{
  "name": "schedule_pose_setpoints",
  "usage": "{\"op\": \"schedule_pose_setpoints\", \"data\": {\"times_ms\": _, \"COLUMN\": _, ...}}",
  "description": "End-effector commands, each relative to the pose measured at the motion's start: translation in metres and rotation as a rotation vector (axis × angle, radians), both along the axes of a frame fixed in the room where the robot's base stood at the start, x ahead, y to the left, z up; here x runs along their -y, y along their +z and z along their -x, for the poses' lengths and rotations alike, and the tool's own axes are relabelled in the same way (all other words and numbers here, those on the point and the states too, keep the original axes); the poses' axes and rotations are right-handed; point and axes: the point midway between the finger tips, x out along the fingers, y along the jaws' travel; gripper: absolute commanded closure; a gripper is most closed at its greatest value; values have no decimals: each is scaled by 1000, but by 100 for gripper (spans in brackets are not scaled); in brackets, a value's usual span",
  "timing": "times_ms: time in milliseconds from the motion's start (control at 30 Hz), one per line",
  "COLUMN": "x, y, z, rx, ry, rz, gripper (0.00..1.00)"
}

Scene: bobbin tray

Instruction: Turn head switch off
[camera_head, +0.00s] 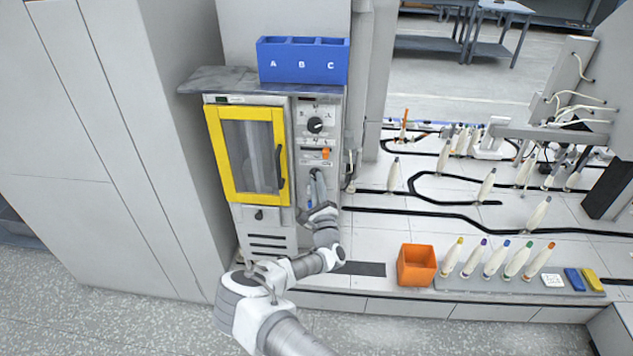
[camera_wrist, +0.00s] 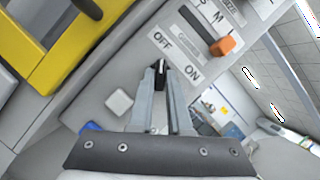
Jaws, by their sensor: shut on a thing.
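The head switch (camera_wrist: 160,68) is a small black lever on the grey control panel in the wrist view. Its tip shows between my fingertips. The printed OFF label (camera_wrist: 162,40) lies just above it and the ON label (camera_wrist: 191,71) to its right. My gripper (camera_wrist: 160,80) is shut on the lever, one finger on each side. In the head view my gripper (camera_head: 316,174) reaches the lower part of the panel from below and hides the switch there. The lever's base is hidden by my fingers.
An orange lever (camera_wrist: 223,46) sits close by on the panel, with a black dial (camera_head: 315,125) above. The yellow-framed door (camera_head: 213,150) is to the left. A blue A-B-C bin (camera_head: 300,78) tops the cabinet. An orange box (camera_head: 405,268) and several bobbins stand right.

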Motion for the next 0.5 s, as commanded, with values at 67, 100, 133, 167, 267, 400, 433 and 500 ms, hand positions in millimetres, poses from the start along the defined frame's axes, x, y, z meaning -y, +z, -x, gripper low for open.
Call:
{"op": "schedule_pose_setpoints", "data": {"times_ms": 67, "x": 1, "y": -1, "z": 0, "rx": -2, "ry": -1, "rz": 4, "gripper": 100}}
{"op": "schedule_pose_setpoints", "data": {"times_ms": 100, "x": 1, "y": -1, "z": 0, "rx": -2, "ry": -1, "rz": 4, "gripper": 100}}
{"op": "schedule_pose_setpoints", "data": {"times_ms": 133, "x": 1, "y": -1, "z": 0, "rx": -2, "ry": -1, "rz": 4, "gripper": 100}}
{"op": "schedule_pose_setpoints", "data": {"times_ms": 167, "x": 1, "y": -1, "z": 0, "rx": -2, "ry": -1, "rz": 4, "gripper": 100}}
{"op": "schedule_pose_setpoints", "data": {"times_ms": 267, "x": 1, "y": -1, "z": 0, "rx": -2, "ry": -1, "rz": 4, "gripper": 100}}
{"op": "schedule_pose_setpoints", "data": {"times_ms": 400, "x": 0, "y": -1, "z": 0, "rx": -1, "ry": 0, "rz": 3, "gripper": 60}}
{"op": "schedule_pose_setpoints", "data": {"times_ms": 433, "x": 0, "y": -1, "z": 0, "rx": -1, "ry": 0, "rz": 3, "gripper": 55}}
{"op": "schedule_pose_setpoints", "data": {"times_ms": 500, "x": 0, "y": -1, "z": 0, "rx": -1, "ry": -1, "rz": 2, "gripper": 54}}
